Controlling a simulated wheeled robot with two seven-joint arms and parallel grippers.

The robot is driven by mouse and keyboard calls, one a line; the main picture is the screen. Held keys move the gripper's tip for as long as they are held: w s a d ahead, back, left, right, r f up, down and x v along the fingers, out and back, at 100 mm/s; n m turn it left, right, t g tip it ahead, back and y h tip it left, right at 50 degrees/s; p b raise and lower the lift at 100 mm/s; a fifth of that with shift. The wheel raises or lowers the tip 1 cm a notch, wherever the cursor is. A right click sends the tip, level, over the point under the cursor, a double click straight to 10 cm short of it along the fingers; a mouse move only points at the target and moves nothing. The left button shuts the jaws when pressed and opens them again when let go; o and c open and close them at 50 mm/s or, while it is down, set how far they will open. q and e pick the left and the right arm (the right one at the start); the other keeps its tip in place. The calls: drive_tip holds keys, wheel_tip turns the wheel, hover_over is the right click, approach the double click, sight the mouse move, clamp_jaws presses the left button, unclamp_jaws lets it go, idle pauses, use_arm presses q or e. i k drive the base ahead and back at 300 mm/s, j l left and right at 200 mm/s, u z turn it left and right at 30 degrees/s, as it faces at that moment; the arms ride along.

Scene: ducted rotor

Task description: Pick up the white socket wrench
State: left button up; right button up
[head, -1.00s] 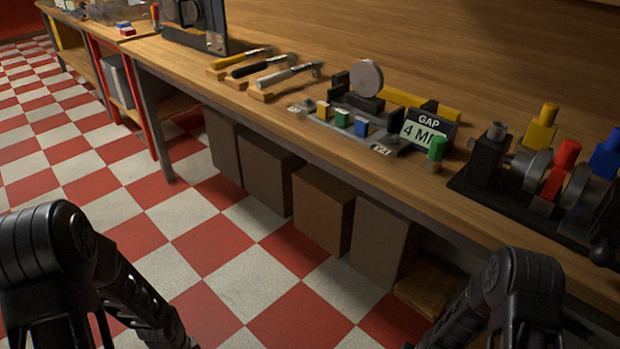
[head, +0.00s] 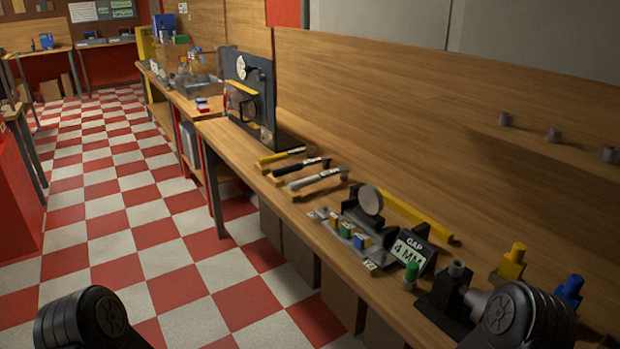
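The white socket wrench (head: 317,178) lies on the wooden workbench (head: 228,138). It is the nearest of three similar wrenches side by side and looks pale grey-white with a dark head at its right end. Nothing of mine touches the white wrench. Only dark arm joints of mine show at the bottom left and bottom right; both grippers are out of view.
Right of the wrenches stand a grey disc (head: 370,200), a "GAP 4 MM" sign (head: 409,250) and small coloured blocks. A dark upright panel (head: 250,92) stands to their left. The checkered floor (head: 120,210) is clear along the bench front.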

sight(344, 170)
drive_tip(key=z, duration=0.85)
drive_tip(key=i+j+z, duration=0.15)
drive_tip(key=j+z, duration=1.3)
drive_tip(key=j, duration=0.25)
drive_tip(key=k+j, duration=0.1)
drive_tip(key=j, duration=0.4)
drive_tip(key=j+z, duration=0.1)
drive_tip(key=j, duration=0.35)
drive_tip(key=k+j, duration=0.15)
drive_tip(key=j, duration=0.35)
drive_tip(key=k+j+z, duration=0.1)
drive_tip(key=j, duration=0.4)
drive_tip(key=k+j, duration=0.1)
drive_tip(key=j, duration=0.35)
drive_tip(key=z, duration=0.05)
